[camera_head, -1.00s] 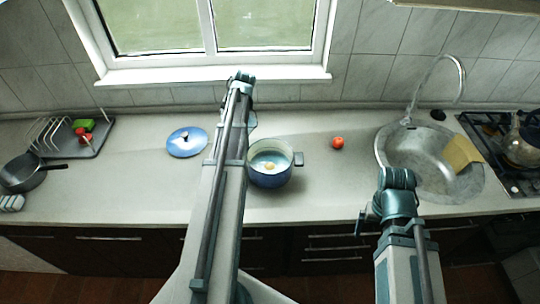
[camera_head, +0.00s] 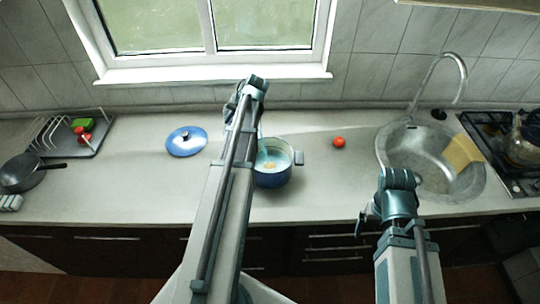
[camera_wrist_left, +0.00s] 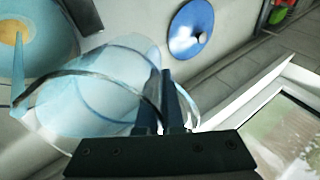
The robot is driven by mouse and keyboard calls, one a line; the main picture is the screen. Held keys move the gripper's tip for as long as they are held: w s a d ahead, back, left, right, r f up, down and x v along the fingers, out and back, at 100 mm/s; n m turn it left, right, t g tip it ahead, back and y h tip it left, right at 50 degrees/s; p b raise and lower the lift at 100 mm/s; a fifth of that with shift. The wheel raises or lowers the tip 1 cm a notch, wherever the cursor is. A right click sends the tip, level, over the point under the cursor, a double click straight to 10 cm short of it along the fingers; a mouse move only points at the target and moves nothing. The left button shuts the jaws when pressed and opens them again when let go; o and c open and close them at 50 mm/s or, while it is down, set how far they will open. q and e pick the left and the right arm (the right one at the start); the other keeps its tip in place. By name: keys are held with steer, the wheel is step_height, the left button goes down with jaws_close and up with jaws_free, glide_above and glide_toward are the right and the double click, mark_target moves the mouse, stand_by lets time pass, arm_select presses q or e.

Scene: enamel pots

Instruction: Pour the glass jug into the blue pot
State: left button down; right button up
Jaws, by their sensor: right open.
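The blue pot (camera_head: 272,178) stands on the counter, with pale blue liquid and a yellowish spot inside. Its rim and inside also show at the left of the left wrist view (camera_wrist_left: 45,55). The clear glass jug (camera_wrist_left: 105,85) is tipped over beside the pot's opening, and a thin bluish stream runs from its lip into the pot. My left gripper (camera_wrist_left: 172,105) is shut on the jug's handle. In the head view my left arm hides most of the jug. My right gripper (camera_head: 364,220) is open and apart from everything, near the counter's front edge.
A blue lid (camera_head: 186,141) lies left of the pot, and a red tomato (camera_head: 339,142) lies to its right. A sink (camera_head: 425,160) with a tall tap, a stove (camera_head: 510,150) and a kettle are at the right. A dish rack (camera_head: 80,135) and a dark pan (camera_head: 25,172) are at the left.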

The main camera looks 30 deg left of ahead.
arm_select(q)
steer(key=shift+d+y+b, duration=0.3)
steer(key=shift+y, duration=0.1)
steer(key=shift+d+f+b, duration=0.1)
steer(key=shift+b, duration=0.2)
steer(key=shift+d+f+y+b, duration=0.4)
steer(key=shift+y+b, duration=0.5)
steer(key=shift+b, duration=0.5)
stand_by(0.4)
steer(key=shift+d+r+y+b, duration=0.1)
steer(key=shift+d+y+b, duration=0.15)
steer(key=shift+y+b, duration=0.75)
steer(key=shift+d+y+b, duration=0.25)
steer(key=shift+y+b, duration=0.35)
steer(key=shift+b, duration=0.7)
stand_by(3.2)
